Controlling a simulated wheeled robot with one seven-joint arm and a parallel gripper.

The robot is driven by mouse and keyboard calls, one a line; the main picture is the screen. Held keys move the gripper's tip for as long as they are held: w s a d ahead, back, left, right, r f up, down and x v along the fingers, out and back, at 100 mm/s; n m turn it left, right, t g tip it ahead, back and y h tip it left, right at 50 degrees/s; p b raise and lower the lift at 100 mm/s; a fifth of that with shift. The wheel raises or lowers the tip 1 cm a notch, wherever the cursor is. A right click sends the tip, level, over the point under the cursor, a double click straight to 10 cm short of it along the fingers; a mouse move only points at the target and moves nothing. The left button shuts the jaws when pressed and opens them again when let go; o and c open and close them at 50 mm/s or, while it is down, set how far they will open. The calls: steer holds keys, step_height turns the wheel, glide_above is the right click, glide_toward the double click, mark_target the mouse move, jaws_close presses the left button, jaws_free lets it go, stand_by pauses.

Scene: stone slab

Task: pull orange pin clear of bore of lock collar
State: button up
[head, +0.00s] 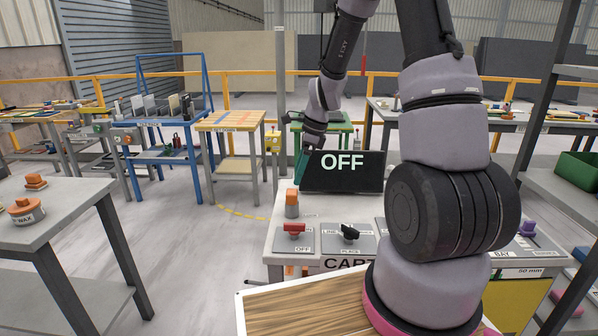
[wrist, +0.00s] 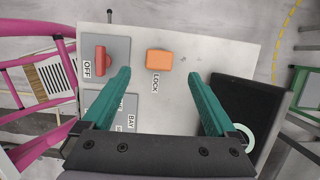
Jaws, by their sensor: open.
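The orange pin (head: 292,196) stands upright in the small grey lock collar (head: 292,211) at the back left of the slab-topped bench. In the wrist view the pin's orange head (wrist: 159,62) shows from above, beside the LOCK label; the collar and bore are hidden beneath it. My gripper (wrist: 158,76) is open, with its teal fingers spread to either side of the pin's head in the picture and nothing between them. In the head view my gripper (head: 302,160) is partly hidden by the display, above and behind the pin.
A red switch (head: 294,229) marked OFF and a black switch (head: 349,232) sit on plates in front of the pin. The black display (head: 343,171) reading OFF stands right of the pin, close to my gripper. Bare slab surrounds the pin's head in the wrist view.

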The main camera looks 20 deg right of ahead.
mark_target(289, 200)
steer(key=x, duration=1.1)
steer(key=shift+f, duration=0.25)
steer(key=shift+r, duration=0.1)
jaws_close()
